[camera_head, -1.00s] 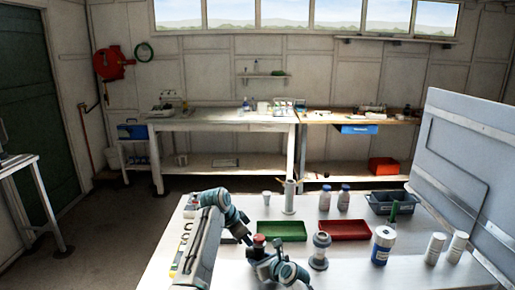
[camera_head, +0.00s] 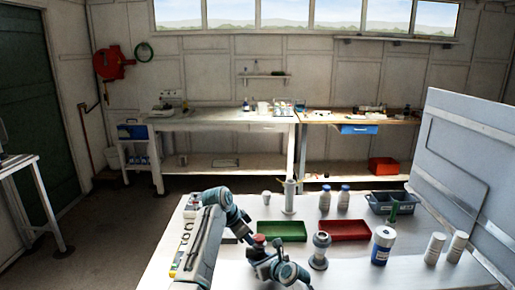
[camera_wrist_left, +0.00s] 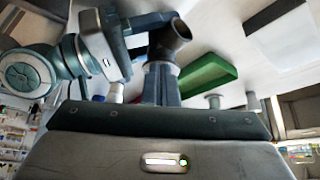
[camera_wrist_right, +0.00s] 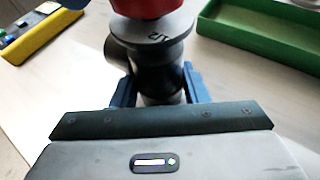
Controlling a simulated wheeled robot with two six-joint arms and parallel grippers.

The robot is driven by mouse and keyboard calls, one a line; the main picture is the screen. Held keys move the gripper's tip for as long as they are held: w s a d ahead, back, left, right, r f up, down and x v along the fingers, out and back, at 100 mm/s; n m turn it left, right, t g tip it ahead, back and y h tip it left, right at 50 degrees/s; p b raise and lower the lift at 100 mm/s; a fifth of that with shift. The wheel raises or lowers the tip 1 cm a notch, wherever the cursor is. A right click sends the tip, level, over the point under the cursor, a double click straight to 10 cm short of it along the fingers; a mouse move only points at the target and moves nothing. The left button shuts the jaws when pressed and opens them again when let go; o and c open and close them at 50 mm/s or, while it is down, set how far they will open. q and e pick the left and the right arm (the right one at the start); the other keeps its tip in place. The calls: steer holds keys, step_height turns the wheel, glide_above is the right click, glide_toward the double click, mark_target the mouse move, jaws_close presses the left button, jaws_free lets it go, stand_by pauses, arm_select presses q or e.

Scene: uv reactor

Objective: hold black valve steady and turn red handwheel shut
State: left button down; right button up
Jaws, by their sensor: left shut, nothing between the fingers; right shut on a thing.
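The red handwheel (camera_head: 259,239) sits on top of the black valve at the front of the white table, between my two arms. The right wrist view shows the handwheel's underside (camera_wrist_right: 148,6) above a grey disc. Below it my right gripper (camera_wrist_right: 158,90) is shut on the dark valve body (camera_wrist_right: 155,65), one blue finger on each side. In the left wrist view my left gripper (camera_wrist_left: 161,85) is shut and empty, its blue fingers together. A dark open pipe end (camera_wrist_left: 168,40), apparently the valve's, shows just beyond the fingertips. The handwheel is hidden in that view.
A long grey unit with a yellow edge (camera_head: 183,250) lies on the left. Bottles (camera_head: 383,246) and an upright grey panel (camera_head: 468,165) are further right.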

arm_select(q)
steer(key=shift+w, duration=0.25)
arm_select(e)
steer(key=shift+a, duration=0.15)
arm_select(q)
steer(key=shift+a, duration=0.15)
step_height(320, 180, up, 6)
steer(key=shift+s+a, duration=0.2)
steer(key=shift+a, duration=0.1)
stand_by(0.4)
arm_select(e)
steer(key=o, duration=1.2)
steer(key=shift+o, duration=0.2)
steer(key=shift+s, duration=0.1)
